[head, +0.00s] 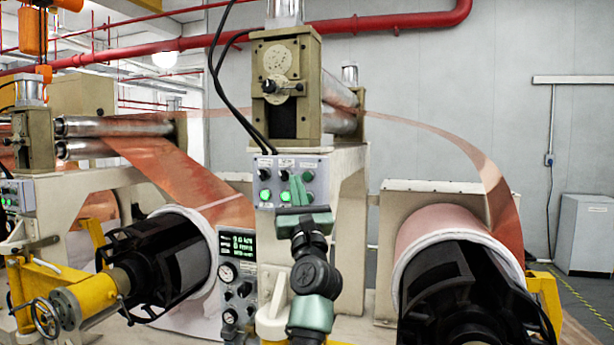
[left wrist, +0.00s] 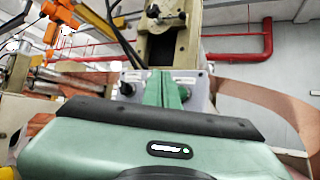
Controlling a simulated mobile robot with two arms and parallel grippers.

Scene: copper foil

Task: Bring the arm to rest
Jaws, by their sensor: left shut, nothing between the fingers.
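My left gripper (head: 297,188) is raised in the middle of the head view, in front of the small control box (head: 262,182) with knobs and green lit buttons. Its two green fingers are together with nothing between them. In the left wrist view the closed green fingers (left wrist: 168,88) point up toward the same box, and the gripper's green body fills the bottom. I cannot tell how far the fingertips are from the box. My right gripper is in neither view.
A beige roller machine (head: 287,85) stands behind the gripper. Copper foil (head: 175,170) runs through it to a copper roll (head: 440,225) at right. A gauge panel (head: 238,280) is below the box. A yellow arm with a handwheel (head: 45,315) is at lower left. A grey cabinet (head: 585,235) stands at far right.

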